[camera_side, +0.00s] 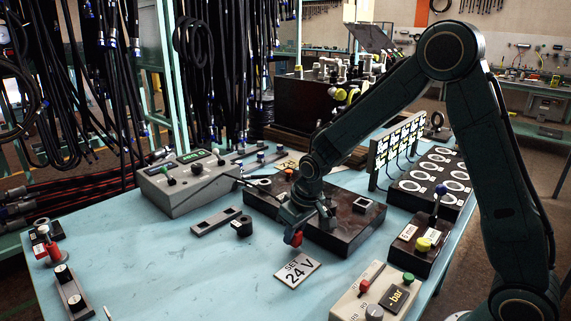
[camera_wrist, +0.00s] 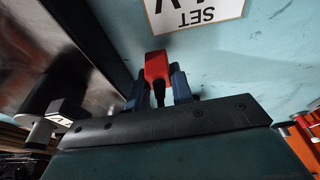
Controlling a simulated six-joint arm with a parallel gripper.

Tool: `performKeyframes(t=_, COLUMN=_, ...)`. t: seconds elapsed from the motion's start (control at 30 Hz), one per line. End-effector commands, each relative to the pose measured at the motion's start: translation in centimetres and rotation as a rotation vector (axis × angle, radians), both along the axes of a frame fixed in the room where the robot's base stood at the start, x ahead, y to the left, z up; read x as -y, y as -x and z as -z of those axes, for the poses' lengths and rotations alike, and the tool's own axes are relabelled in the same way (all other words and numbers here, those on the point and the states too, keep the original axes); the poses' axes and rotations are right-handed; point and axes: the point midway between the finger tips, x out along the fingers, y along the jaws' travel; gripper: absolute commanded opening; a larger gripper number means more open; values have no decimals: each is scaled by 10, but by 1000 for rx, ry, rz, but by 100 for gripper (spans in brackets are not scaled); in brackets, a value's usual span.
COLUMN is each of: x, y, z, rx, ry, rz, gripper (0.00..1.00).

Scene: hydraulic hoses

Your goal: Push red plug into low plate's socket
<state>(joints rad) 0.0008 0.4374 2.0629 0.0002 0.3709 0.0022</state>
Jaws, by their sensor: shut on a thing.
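The red plug (camera_side: 294,239) hangs below my gripper (camera_side: 297,229), just off the near edge of the low dark plate (camera_side: 340,230) and above the blue table. In the wrist view the red plug (camera_wrist: 157,66) sits between the two blue fingertips of my gripper (camera_wrist: 158,84), which are shut on it. A black stem shows behind it. A square socket with a pale rim (camera_side: 362,204) is on the plate's right part. My wrist hides part of the plate's top.
A "SET 24 V" card (camera_side: 297,271) lies in front of the plate. A grey control box (camera_side: 190,180) stands to the left, a beige box (camera_side: 372,295) at the front right and a dark lever box (camera_side: 420,243) at the right.

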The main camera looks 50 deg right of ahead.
Motion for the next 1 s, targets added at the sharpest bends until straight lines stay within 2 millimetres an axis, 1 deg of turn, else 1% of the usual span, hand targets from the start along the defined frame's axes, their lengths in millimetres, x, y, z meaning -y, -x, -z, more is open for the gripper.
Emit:
performKeyframes(t=0.4, x=0, y=0, z=-1, rx=1, ry=0, rz=-2, gripper=1)
performKeyframes(t=0.57, x=0, y=-1, z=-8, rx=2, ry=0, rz=-3, gripper=1)
performKeyframes(t=0.67, x=0, y=-1, z=-16, rx=4, ry=0, rz=-3, gripper=1)
performKeyframes(t=0.77, x=0, y=-1, z=-30, rx=5, ry=0, rz=-3, gripper=1)
performKeyframes(t=0.87, x=0, y=-2, z=-50, rx=8, ry=0, rz=-3, gripper=1)
performKeyframes(t=0.97, x=0, y=-2, z=-75, rx=8, ry=0, rz=-3, gripper=1)
performKeyframes(t=1.0, x=0, y=-2, z=-85, rx=9, ry=0, rz=-3, gripper=1)
